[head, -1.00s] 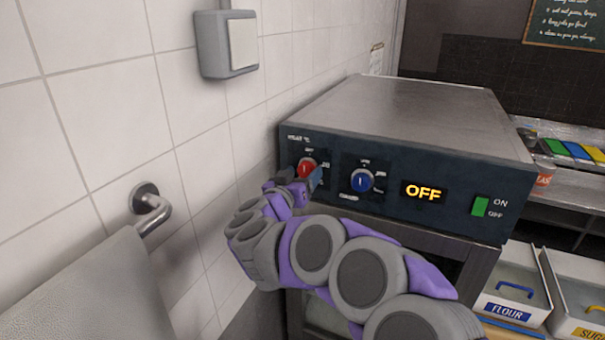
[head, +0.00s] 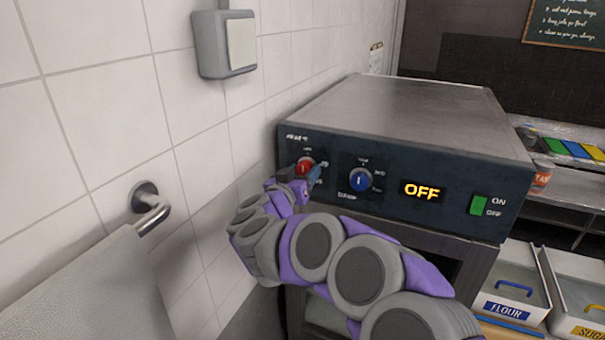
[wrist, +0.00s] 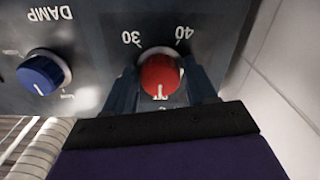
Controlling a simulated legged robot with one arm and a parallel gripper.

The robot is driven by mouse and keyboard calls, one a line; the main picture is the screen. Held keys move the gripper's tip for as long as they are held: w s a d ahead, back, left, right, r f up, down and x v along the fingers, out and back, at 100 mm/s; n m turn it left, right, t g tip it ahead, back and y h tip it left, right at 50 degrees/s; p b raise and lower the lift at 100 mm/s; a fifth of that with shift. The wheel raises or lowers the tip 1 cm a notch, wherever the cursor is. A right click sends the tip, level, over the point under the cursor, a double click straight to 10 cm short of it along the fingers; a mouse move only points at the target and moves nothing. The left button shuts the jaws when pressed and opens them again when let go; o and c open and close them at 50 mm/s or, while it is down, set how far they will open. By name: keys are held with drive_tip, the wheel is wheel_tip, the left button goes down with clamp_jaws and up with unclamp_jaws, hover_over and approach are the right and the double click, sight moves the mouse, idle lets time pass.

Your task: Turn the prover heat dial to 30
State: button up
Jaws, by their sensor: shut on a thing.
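The prover (head: 430,110) is a dark-fronted metal cabinet against the tiled wall. Its red heat dial (head: 306,166) is at the front panel's left end. In the wrist view the panel appears upside down, and the red dial (wrist: 160,76) has a white pointer mark toward the picture's bottom, away from the printed 30 (wrist: 131,39) and 40 (wrist: 183,33). My gripper (head: 302,175) is shut on the red dial, one finger on each side. The lower markings near the dial are partly hidden by my gripper in the head view.
A blue dial marked DAMP (head: 361,180) sits right of the red one. Farther right are a display reading OFF (head: 422,191) and a green switch (head: 478,205). The tiled wall (head: 200,130) and a rail with a cloth (head: 90,285) are at left.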

drive_tip(key=m+b, duration=0.1)
drive_tip(key=m, duration=0.5)
drive_tip(key=shift+a+f+m, duration=0.1)
drive_tip(key=shift+m, duration=0.2)
drive_tip(key=m+b, duration=0.2)
drive_tip(key=m, duration=0.1)
drive_tip(key=shift+m, duration=0.3)
drive_tip(key=m+b, duration=0.2)
drive_tip(key=m, duration=0.1)
drive_tip(key=shift+f+m, duration=0.1)
drive_tip(key=shift+m, duration=0.2)
drive_tip(key=m+b, duration=0.6)
drive_tip(key=m, duration=0.1)
drive_tip(key=shift+f, duration=0.1)
drive_tip(key=m+b, duration=0.2)
drive_tip(key=shift+m, duration=0.4)
drive_tip(key=shift+m+b, duration=1.55)
drive_tip(key=shift+m, duration=0.45)
